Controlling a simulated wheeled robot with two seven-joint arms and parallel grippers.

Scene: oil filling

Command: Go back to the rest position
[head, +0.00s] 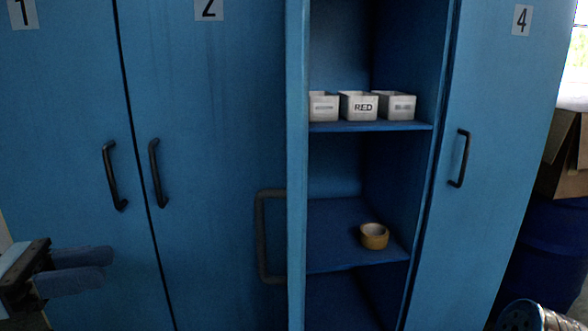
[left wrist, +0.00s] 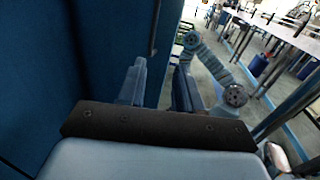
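My left gripper (head: 108,267) is at the lower left in the head view, in front of the blue locker doors marked 1 (head: 60,120) and 2 (head: 220,120). Its two blue-grey fingers stand apart with nothing between them. In the left wrist view the same gripper (left wrist: 159,68) shows a clear gap between its fingers, beside a blue locker surface (left wrist: 40,70). It looks apart from the door handles (head: 110,176). My right gripper is not seen in either view.
An open door (head: 297,150) stands edge-on, its handle (head: 262,235) sticking out left. Inside, white bins (head: 358,106), one labelled RED, sit above a yellow tape roll (head: 374,237). Door 4 (head: 500,150) is shut. A blue barrel (head: 545,250) and cardboard box (head: 565,155) stand right.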

